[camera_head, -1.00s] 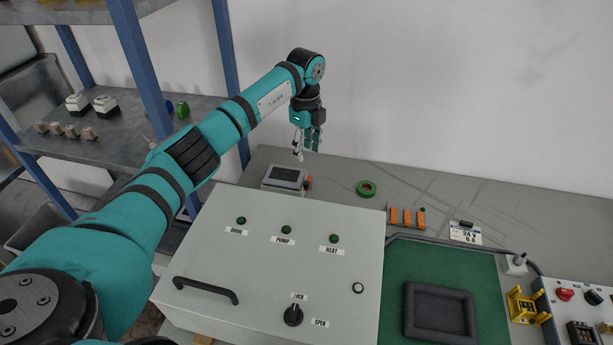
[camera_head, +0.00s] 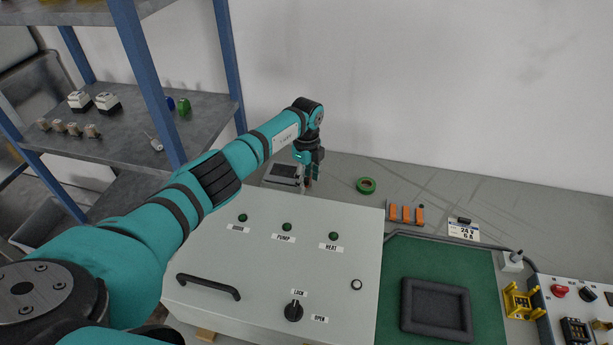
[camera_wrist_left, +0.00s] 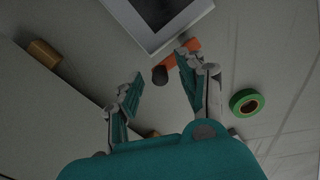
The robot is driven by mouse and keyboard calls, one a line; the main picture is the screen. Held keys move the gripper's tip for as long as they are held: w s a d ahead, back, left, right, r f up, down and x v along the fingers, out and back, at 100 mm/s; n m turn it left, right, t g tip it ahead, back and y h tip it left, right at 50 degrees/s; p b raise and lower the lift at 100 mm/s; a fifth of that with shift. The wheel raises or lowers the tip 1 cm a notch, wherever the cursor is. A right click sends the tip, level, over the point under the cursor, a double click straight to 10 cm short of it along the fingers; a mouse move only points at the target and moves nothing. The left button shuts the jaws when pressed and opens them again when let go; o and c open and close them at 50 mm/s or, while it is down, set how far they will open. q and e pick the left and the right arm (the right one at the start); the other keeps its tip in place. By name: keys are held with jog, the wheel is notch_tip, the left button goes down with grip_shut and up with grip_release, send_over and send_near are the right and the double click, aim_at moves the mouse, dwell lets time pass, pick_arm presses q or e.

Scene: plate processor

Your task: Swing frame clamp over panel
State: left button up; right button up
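The panel (camera_head: 284,174), a small screen with a light frame, lies on the bench behind the grey cabinet. It also shows at the top of the left wrist view (camera_wrist_left: 158,12). An orange clamp (camera_wrist_left: 183,54) with a dark round tip (camera_wrist_left: 160,75) is beside the panel's edge and appears turned away from the screen. My left gripper (camera_head: 311,178) is low over the bench beside the panel and partly hides the clamp in the head view. In the left wrist view its fingers (camera_wrist_left: 163,70) are apart, with the clamp's dark tip between them; contact cannot be told. My right gripper is not in view.
The grey cabinet (camera_head: 265,260) with knob and handle stands in front of the panel. A green tape roll (camera_head: 366,185) lies to the right, then orange blocks (camera_head: 406,213). A shelf rack (camera_head: 150,60) is at the left, the wall behind. Bench around the tape is clear.

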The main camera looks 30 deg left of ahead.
pick_arm(q)
grip_shut()
jog(key=shift+a, duration=0.1)
jog(key=m+b, duration=0.1)
jog(key=m, duration=0.1)
jog(key=a+m+b, duration=0.1)
jog(key=m+b, duration=0.1)
jog(key=a+m+b, duration=0.1)
jog(key=m, duration=0.1)
jog(key=shift+w+a+f, duration=0.1)
jog(key=shift+a, duration=0.05)
jog(key=m+b, duration=0.1)
jog(key=a+m+b, duration=0.1)
jog(key=m+b, duration=0.1)
jog(key=w+m+b, duration=0.1)
jog(key=m+b, duration=0.1)
jog(key=shift+a, duration=0.3)
jog(key=m+b, duration=0.2)
jog(key=w+m+b, duration=0.1)
jog(key=shift+a+m, duration=0.3)
jog(key=shift+a, duration=0.05)
jog(key=shift+w+a+m+b, duration=0.1)
jog(key=shift+w+m+b, duration=0.1)
jog(key=shift+m+b, duration=0.35)
jog(key=shift+w+a+m+b, duration=0.15)
jog(key=shift+m+b, duration=0.2)
jog(key=shift+m, duration=0.3)
